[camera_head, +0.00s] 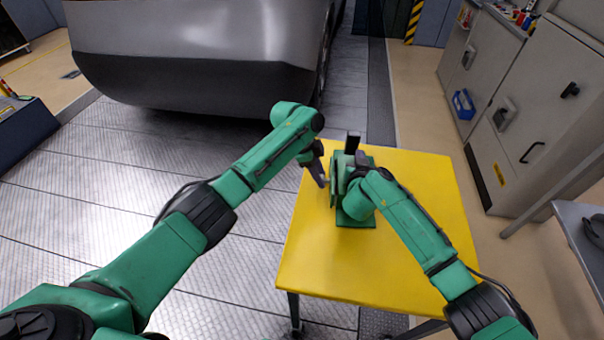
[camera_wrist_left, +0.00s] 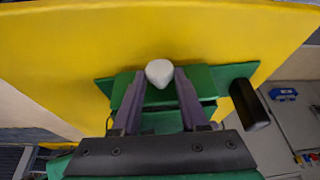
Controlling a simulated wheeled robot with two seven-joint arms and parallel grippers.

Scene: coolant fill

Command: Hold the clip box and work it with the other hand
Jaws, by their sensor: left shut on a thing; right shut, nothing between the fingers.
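The green clip box (camera_head: 338,190) stands on a green base plate (camera_head: 356,218) on the yellow table. My left gripper (camera_head: 322,178) is at the box's left side. In the left wrist view the two fingers of my left gripper (camera_wrist_left: 160,90) stand apart, one on each side of the green box (camera_wrist_left: 153,103), and are shut on it. A pale rounded piece (camera_wrist_left: 159,72) shows between the fingertips. My right gripper (camera_head: 349,168) is shut and empty, close beside the box; its fingertips are mostly hidden by its own wrist.
A dark upright block (camera_head: 352,142) stands at the plate's far edge; it also shows in the left wrist view (camera_wrist_left: 248,105). The yellow table (camera_head: 335,275) is clear in front and right. A grey car (camera_head: 200,50) stands behind. Grey cabinets (camera_head: 530,110) line the right.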

